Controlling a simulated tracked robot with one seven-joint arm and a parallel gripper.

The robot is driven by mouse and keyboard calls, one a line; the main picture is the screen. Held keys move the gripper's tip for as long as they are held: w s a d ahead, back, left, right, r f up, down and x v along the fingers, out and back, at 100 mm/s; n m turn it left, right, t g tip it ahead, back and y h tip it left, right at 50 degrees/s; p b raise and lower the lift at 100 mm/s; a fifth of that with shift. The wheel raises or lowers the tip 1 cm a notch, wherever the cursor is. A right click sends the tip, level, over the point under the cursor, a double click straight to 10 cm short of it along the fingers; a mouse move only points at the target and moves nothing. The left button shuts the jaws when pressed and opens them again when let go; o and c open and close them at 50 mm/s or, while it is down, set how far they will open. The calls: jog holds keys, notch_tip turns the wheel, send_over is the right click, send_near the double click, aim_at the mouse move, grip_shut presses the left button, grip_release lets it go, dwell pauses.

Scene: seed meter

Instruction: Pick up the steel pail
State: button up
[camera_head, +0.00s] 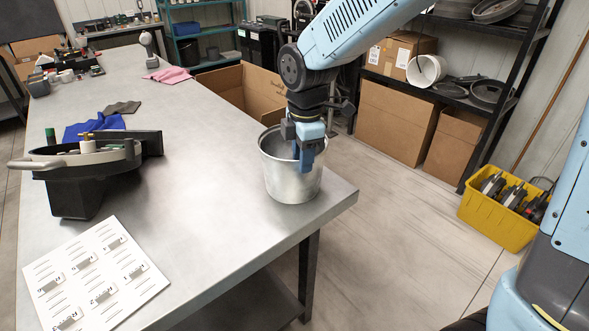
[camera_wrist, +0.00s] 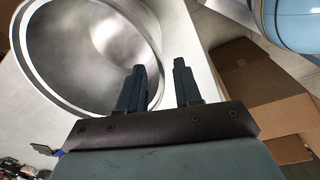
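The steel pail (camera_head: 291,181) stands upright near the right corner of the metal table. It is an open, shiny, empty-looking bucket. My gripper (camera_head: 306,160) points down at the pail's rim on its right side. In the wrist view the pail (camera_wrist: 85,45) fills the upper left. There my gripper (camera_wrist: 162,82) has its two dark fingers apart, with the pail's rim and wall passing between them. One finger is over the inside of the pail and the other is outside. Whether either finger touches the wall cannot be told.
The table (camera_head: 190,130) also holds a black seed meter (camera_head: 80,185), a white labelled sheet (camera_head: 95,275), a blue cloth (camera_head: 95,126) and a pink cloth (camera_head: 168,75). An open cardboard box (camera_head: 265,95) stands behind the table. A yellow crate (camera_head: 495,220) sits on the floor at right.

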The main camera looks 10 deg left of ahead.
aim_at(303, 180)
jog(key=shift+w+f, duration=0.2)
jog(key=shift+f, duration=1.35)
jog(key=shift+w+f, duration=0.15)
jog(key=shift+f, duration=1.4)
grip_shut()
